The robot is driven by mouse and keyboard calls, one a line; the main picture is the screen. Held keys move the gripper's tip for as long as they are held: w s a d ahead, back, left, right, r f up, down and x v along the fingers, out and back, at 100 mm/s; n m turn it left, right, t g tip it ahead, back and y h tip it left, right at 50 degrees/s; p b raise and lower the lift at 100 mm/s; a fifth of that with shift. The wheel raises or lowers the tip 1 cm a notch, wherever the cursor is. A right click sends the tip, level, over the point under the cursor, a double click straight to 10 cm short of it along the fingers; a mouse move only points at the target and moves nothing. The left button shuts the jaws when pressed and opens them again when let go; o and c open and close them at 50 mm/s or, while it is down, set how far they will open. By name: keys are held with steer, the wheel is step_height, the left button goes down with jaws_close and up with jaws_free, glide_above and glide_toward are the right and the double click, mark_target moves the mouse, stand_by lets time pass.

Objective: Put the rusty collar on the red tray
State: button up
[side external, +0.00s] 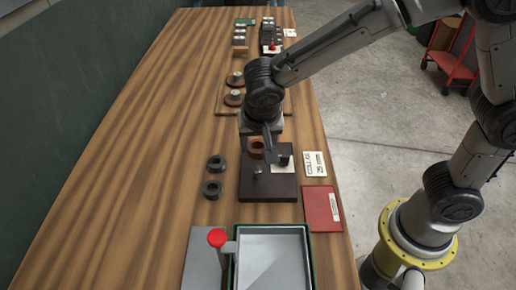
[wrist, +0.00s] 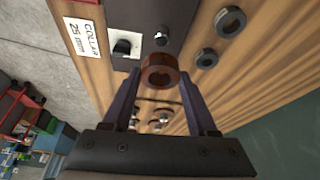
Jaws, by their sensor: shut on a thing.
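The rusty collar (side external: 257,148) is a brown ring, seen in the side view at the far end of a dark base plate (side external: 262,189). It also shows in the wrist view (wrist: 160,76), between my two fingertips. My gripper (side external: 266,146) is shut on the collar, with one finger on each side in the wrist view (wrist: 161,82). I cannot tell its exact height above the plate or table. The red tray (side external: 318,203) is a flat red rectangle with a white label, right of the dark plate near the table's right edge. Nothing lies on it besides the label.
The dark plate bears a metal post (side external: 258,169) and a dark knob on a white piece (side external: 283,162). Two dark rings (side external: 216,162) lie to the left. A collar card (side external: 315,164) lies beyond the tray. A grey bin (side external: 272,255) and red-knobbed lever (side external: 217,238) stand in front.

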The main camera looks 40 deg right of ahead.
steer(key=shift+r, duration=0.4)
